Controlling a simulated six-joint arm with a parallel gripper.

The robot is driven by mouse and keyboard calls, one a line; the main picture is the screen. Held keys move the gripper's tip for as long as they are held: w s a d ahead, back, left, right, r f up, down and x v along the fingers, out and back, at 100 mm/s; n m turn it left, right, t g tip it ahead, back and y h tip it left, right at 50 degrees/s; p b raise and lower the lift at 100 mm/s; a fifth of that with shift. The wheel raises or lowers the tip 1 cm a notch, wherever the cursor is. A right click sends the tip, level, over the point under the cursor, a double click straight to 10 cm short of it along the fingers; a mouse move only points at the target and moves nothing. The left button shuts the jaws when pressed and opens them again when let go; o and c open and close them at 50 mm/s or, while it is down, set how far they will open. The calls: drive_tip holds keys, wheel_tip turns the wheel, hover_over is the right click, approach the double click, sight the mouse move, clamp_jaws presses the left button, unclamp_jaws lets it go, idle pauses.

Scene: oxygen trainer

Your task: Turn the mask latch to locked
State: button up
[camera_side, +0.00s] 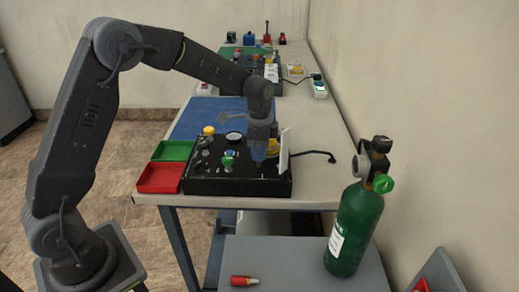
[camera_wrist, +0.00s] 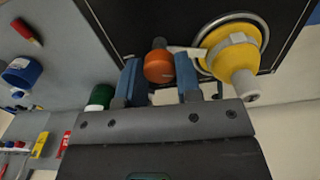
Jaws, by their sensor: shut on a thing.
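The mask latch shows in the wrist view as an orange-brown knob (camera_wrist: 158,67) with a pale grey arm reaching right to the yellow mask's edge. My gripper (camera_wrist: 158,74) has its two blue fingers on either side of this knob and is shut on it. The yellow mask (camera_wrist: 236,50) sits in a round metal ring beside the latch. In the side view my gripper (camera_side: 260,157) points down at the right part of the black trainer box (camera_side: 237,188). The yellow mask (camera_side: 273,146) is partly hidden there, and the latch cannot be made out.
A green tray (camera_side: 172,151) and a red tray (camera_side: 160,178) stand left of the box. A white upright panel (camera_side: 285,153) is close to my gripper's right. A green oxygen cylinder (camera_side: 356,230) stands on the lower grey table. A blue mat (camera_side: 205,118) lies behind the box.

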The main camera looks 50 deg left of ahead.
idle(0.5)
drive_tip(key=o, duration=0.9)
wheel_tip(320, 180, up, 14)
drive_tip(key=shift+f, duration=0.1)
